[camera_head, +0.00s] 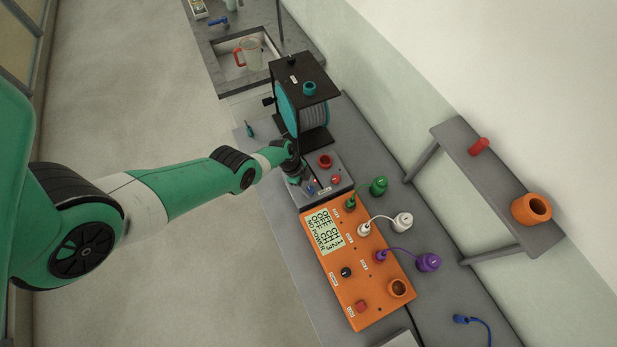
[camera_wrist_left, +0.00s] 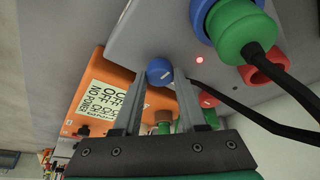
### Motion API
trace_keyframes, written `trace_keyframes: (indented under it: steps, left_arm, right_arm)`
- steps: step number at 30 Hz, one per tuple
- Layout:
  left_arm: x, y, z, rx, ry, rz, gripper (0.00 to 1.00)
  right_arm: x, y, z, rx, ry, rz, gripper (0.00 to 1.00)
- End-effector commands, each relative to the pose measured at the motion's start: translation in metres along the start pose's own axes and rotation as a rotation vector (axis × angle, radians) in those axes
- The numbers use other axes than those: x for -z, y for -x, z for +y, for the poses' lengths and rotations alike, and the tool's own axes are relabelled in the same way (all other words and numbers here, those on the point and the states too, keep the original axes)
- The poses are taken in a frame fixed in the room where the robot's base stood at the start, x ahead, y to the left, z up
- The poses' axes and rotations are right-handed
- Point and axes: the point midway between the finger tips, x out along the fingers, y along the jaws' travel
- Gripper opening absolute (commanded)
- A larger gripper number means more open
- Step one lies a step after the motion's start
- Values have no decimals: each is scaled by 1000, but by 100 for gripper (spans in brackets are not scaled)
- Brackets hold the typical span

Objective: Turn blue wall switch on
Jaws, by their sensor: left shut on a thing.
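The blue switch is a round blue knob (camera_wrist_left: 160,71) with a pale mark line on a grey panel (camera_wrist_left: 150,30). In the head view the blue knob (camera_head: 310,190) sits at the panel's lower edge, partly beside my gripper. My left gripper (camera_head: 298,178) reaches the panel from the left. In the left wrist view my left gripper (camera_wrist_left: 157,80) has its two fingers on either side of the blue knob, shut on it. A red knob (camera_head: 336,180) with a pale mark sits on the same panel. My right gripper is in neither view.
A green plug (camera_wrist_left: 243,30) with a black cable sits in a blue socket beside the knob. A red socket (camera_head: 325,160) is near. An orange power box (camera_head: 360,262) adjoins the panel, its display reading OFF and NO POWER. A cable reel (camera_head: 305,105) stands beyond.

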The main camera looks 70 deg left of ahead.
Motion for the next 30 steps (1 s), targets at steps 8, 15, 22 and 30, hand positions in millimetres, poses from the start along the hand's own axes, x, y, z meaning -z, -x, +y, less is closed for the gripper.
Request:
trace_keyframes:
  steps: [8,15,22,30]
  left_arm:
    - [0,0,0,0,-3,-2,45]
    - [0,0,0,0,-2,-1,71]
    - [1,3,0,0,-1,0,71]
    - [4,50,0,1,1,0,71]
  right_arm:
    - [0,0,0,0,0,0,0]
    - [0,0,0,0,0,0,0]
    - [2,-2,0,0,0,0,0]
    - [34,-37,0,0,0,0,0]
